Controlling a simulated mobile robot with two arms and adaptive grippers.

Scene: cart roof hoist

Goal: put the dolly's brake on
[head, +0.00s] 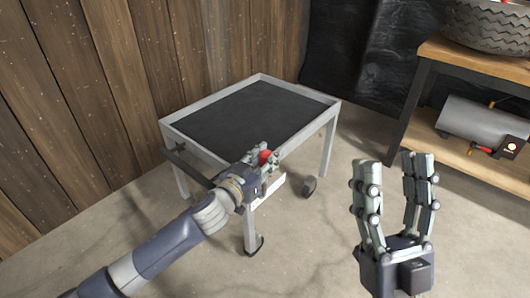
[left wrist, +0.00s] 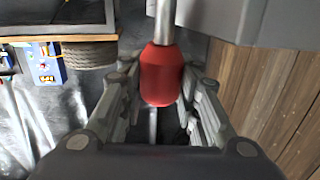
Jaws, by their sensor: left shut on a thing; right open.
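The dolly (head: 333,112) is a grey-framed cart with a dark top and wheels, standing in front of the plank wall. A red knob (head: 265,156) shows at its near side, by my left gripper (head: 268,160). In the left wrist view the red knob (left wrist: 161,75) sits on a metal rod between the fingers of my left gripper (left wrist: 158,100), which is shut on it. My right gripper (head: 395,165) is open and empty, with fingers pointing up, to the right of the dolly and apart from it.
A wooden workbench (head: 470,62) with a tyre (head: 488,28) on top stands at the right. Its lower shelf holds a grey cylinder-shaped device (head: 478,122). A plank wall (head: 100,70) closes the back left. The concrete floor between dolly and bench is clear.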

